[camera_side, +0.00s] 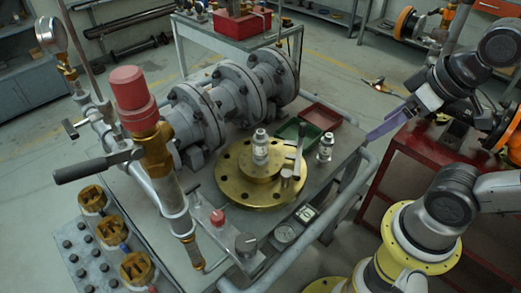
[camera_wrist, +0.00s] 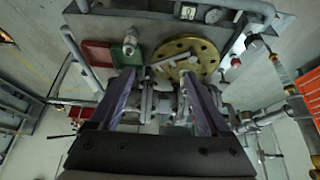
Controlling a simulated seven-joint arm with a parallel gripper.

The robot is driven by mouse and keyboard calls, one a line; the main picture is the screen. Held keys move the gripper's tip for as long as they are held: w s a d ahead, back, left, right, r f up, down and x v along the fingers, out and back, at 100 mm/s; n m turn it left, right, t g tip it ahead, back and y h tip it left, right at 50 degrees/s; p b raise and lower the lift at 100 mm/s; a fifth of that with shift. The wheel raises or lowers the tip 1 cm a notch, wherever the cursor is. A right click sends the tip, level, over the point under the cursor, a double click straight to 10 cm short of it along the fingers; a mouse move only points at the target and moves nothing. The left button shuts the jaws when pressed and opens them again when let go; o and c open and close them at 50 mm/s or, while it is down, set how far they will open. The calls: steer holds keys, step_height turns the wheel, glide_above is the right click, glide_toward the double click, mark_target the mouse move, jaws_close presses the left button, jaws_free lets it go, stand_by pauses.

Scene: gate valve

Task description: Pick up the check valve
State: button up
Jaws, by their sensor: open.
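Two small silver valve-like fittings stand upright on the grey bench; I cannot tell for certain which is the check valve. One fitting (camera_side: 260,147) stands on the brass flange (camera_side: 232,188). The other fitting (camera_side: 325,148) stands on the bench top right of the flange, near the green tray; it also shows in the wrist view (camera_wrist: 130,42). My gripper (camera_side: 388,125) is open and empty, off the bench's right edge and apart from both fittings. Its two purple fingers spread wide in the wrist view (camera_wrist: 158,88).
A green tray (camera_side: 291,128) and a red tray (camera_side: 322,113) lie behind the right fitting. Large grey flanged piping (camera_side: 237,95) fills the back. A gauge (camera_side: 285,233) lies in front. A rail (camera_side: 345,190) edges the bench.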

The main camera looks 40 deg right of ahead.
stand_by(0.3)
steer(key=w+r+m+g, duration=0.1)
steer(key=w+r+m, duration=0.5)
steer(key=m, duration=0.6)
steer(key=m+g, duration=0.5)
steer(key=m, duration=0.2)
glide_above(261, 137)
steer(key=w+d, duration=0.1)
step_height(261, 137, down, 8)
steer(key=shift+w+d+r, duration=0.1)
steer(key=shift+r, duration=0.1)
step_height(261, 137, down, 7)
steer(key=shift+r, duration=0.1)
steer(key=shift+s+a+f, duration=0.1)
steer(key=shift+f, duration=1.5)
steer(key=shift+s+a+f, duration=0.1)
steer(key=shift+f, duration=1.45)
jaws_close()
